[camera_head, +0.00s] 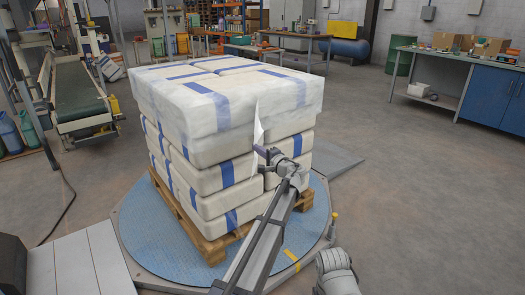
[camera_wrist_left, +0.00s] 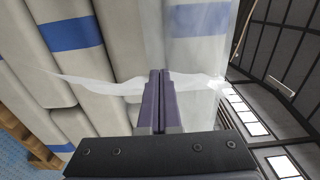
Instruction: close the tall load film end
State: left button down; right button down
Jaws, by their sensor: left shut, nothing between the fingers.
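The tall load (camera_head: 215,150) is a stack of white sacks with blue bands on a wooden pallet. Clear film (camera_head: 215,115) wraps its upper part. The loose film end (camera_head: 258,128) is a thin whitish flap, standing out from the near corner. In the left wrist view the film end (camera_wrist_left: 95,86) stretches across the sacks as a ragged translucent strip.
The pallet (camera_head: 212,247) stands on a round blue turntable (camera_head: 142,240) with a ramp (camera_head: 335,158) behind right. A conveyor (camera_head: 78,92) is at the left. A blue-fronted workbench (camera_head: 490,98) is at the right. Floor between turntable and bench is clear.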

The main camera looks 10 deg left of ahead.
dwell(0.3)
pick_arm(q)
jog(key=shift+w+a+m+t+h, duration=0.15)
jog(key=shift+a+m+t+h, duration=0.4)
jog(key=shift+a, duration=1.7)
jog(key=shift+w+a+m+t+h, duration=0.1)
jog(key=shift+a+m+t+h, duration=0.45)
jog(key=shift+a, duration=1.75)
jog(key=shift+w+a+m+t+h, duration=0.15)
jog(key=shift+a+m+t+h, duration=0.35)
jog(key=shift+a, duration=1.75)
